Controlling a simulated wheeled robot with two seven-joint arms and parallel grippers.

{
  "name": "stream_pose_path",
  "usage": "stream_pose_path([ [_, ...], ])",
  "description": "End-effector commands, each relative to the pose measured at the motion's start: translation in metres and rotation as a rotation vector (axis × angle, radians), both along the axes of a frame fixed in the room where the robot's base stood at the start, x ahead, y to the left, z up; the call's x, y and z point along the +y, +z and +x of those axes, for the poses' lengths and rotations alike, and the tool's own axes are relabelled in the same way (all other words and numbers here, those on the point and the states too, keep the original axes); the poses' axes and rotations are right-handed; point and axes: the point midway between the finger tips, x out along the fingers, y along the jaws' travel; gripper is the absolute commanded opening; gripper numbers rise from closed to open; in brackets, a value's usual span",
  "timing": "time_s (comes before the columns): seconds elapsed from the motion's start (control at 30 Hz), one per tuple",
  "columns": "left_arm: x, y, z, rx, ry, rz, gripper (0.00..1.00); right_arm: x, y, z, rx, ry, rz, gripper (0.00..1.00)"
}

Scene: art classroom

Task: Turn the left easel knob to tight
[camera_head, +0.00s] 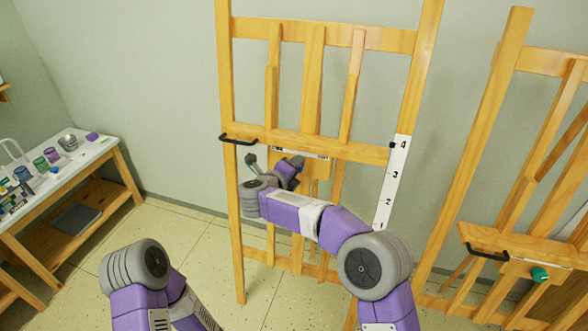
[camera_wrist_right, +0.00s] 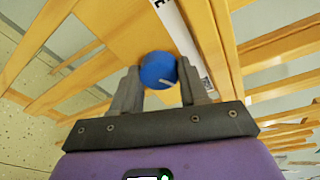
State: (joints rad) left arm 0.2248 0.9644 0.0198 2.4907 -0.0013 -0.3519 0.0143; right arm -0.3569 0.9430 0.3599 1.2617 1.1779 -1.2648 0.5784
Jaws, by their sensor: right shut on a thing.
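The left easel (camera_head: 320,38) is a wooden frame in the middle of the head view. Its blue knob (camera_wrist_right: 157,70) shows in the right wrist view, with a short white line on its face pointing to the lower right. My right gripper (camera_wrist_right: 160,88) is shut on the knob, with one finger on each side. In the head view my right gripper (camera_head: 274,163) is below the easel's tray ledge, and I cannot make out the knob there. A pale label strip (camera_head: 301,153) runs under the ledge. My left gripper is out of view; only part of its arm shows at lower left.
A black handle (camera_head: 238,140) sticks out at the ledge's left end. A white numbered scale (camera_head: 393,181) is on the right upright. A second easel (camera_head: 500,92) with a green knob (camera_head: 540,274) stands at right. A table (camera_head: 98,148) with jars is at left.

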Motion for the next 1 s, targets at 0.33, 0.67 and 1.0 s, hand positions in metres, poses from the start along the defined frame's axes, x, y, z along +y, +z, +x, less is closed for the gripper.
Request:
stream_pose_path([
  [0.33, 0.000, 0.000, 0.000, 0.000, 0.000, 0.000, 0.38, 0.000, 0.002, 0.000, -0.003, 0.001, 0.000, 0.58],
  [0.67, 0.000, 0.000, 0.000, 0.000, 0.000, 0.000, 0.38, 0.000, 0.001, 0.000, -0.001, 0.001, -0.001, 0.69],
  [1.0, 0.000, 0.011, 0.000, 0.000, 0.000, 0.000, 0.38, 0.019, 0.016, -0.037, -0.002, 0.005, -0.002, 0.69],
])
